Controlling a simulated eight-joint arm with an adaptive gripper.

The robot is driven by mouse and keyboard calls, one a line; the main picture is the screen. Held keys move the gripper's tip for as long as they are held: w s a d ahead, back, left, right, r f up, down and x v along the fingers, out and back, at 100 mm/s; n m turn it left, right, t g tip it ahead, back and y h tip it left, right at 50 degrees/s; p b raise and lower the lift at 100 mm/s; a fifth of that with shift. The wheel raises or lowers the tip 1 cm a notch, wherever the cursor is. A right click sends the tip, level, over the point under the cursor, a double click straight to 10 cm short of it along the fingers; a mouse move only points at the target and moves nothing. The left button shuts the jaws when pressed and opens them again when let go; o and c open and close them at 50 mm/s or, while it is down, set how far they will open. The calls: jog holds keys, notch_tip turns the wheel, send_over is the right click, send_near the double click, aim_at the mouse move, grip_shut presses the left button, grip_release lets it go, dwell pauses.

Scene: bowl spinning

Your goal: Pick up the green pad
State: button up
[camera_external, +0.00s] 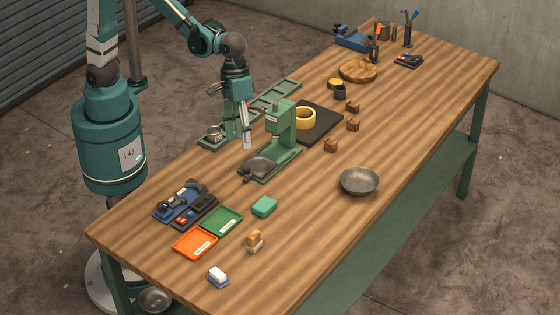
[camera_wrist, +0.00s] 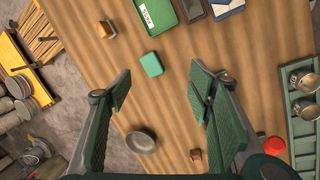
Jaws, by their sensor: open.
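The green pad (camera_external: 264,206) is a small block lying flat on the wooden table, to the right of the green tray. It also shows in the wrist view (camera_wrist: 152,64), above the middle, in the gap between my fingers as seen from the camera. My gripper (camera_external: 238,134) points down over the table near the green press, behind the pad and apart from it. In the wrist view my gripper (camera_wrist: 158,86) has its two green-padded fingers wide apart with nothing between them. Nothing hides the pad.
The green press (camera_external: 276,145) stands close to my gripper. A green tray (camera_external: 221,221) and an orange tray (camera_external: 195,243) lie beside the pad. A tan block (camera_external: 254,240) stands in front. A metal bowl (camera_external: 359,182) sits right, with bare wood between it and the pad.

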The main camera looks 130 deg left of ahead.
aim_at(264, 203)
jog(key=w+f+n, duration=0.1)
jog(key=w+f, duration=0.2)
jog(key=f, duration=0.1)
jog(key=w+a+f+n+g, duration=0.1)
jog(key=w+f+n, duration=0.1)
jog(key=f, duration=0.3)
jog(key=w+a+f+n+g+h, duration=0.1)
jog(key=w+f+n, duration=0.1)
jog(key=w+f, duration=0.2)
jog(key=shift+w+f, duration=0.1)
jog(key=shift+f, duration=0.35)
jog(key=shift+w+f+n, duration=0.15)
jog(key=shift+f+n, duration=0.15)
jog(key=shift+f, duration=0.1)
jog(key=shift+x, duration=1.25)
jog(key=shift+x, duration=2.6)
jog(key=shift+d, duration=0.1)
jog(key=c, duration=1)
